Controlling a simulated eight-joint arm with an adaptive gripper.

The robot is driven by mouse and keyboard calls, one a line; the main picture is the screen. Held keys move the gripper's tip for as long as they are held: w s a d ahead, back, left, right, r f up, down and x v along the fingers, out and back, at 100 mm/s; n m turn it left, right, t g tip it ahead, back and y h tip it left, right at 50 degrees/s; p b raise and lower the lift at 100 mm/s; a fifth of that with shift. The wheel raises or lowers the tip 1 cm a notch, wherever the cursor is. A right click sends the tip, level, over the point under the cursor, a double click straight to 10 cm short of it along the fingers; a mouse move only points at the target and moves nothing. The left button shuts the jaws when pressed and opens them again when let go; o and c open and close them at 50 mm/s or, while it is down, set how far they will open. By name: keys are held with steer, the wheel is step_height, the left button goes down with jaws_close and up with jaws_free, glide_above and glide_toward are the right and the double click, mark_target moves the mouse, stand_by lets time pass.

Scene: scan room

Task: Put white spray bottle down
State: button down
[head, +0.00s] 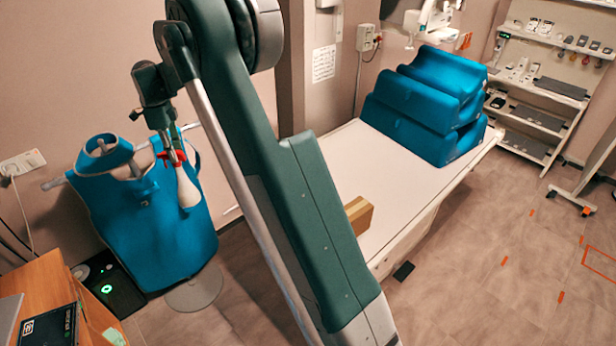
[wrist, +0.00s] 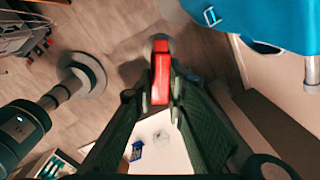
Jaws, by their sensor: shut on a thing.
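The white spray bottle (head: 187,191) hangs below my gripper (head: 172,150) in the head view, slightly tilted, with its red spray head at the fingers. It is in the air in front of the blue apron and touches no surface that I can see. In the wrist view, my gripper (wrist: 161,88) is shut on the bottle's red head (wrist: 161,72), between the two dark fingers. Most of the white body is hidden in the wrist view.
A blue apron (head: 160,235) hangs on a stand at the left. A wooden desk (head: 45,285) is at lower left, near a black box with green lights (head: 112,285). A white bed (head: 335,165) carries blue cushions (head: 425,105) and a wooden block (head: 358,214). Floor at right is mostly clear.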

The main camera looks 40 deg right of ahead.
steer(key=s+d+r+m, duration=0.1)
steer(key=s+d+m, duration=0.1)
steer(key=d, duration=1.1)
steer(key=s+d+r+m, duration=0.1)
steer(key=s+d, duration=0.1)
steer(key=d, duration=1.2)
steer(key=s+d+m, duration=0.1)
steer(key=s+d, duration=0.3)
steer(key=d, duration=0.4)
steer(key=s+d+r+m, duration=0.1)
steer(key=s+d, duration=0.3)
steer(key=d, duration=0.4)
steer(key=s+d+r+m, duration=0.1)
steer(key=s+d, duration=0.3)
steer(key=d, duration=0.5)
steer(key=shift+s+m, duration=0.25)
steer(key=shift+m, duration=0.25)
step_height(320, 180, down, 6)
steer(key=shift+f, duration=0.1)
steer(key=shift+f, duration=1.95)
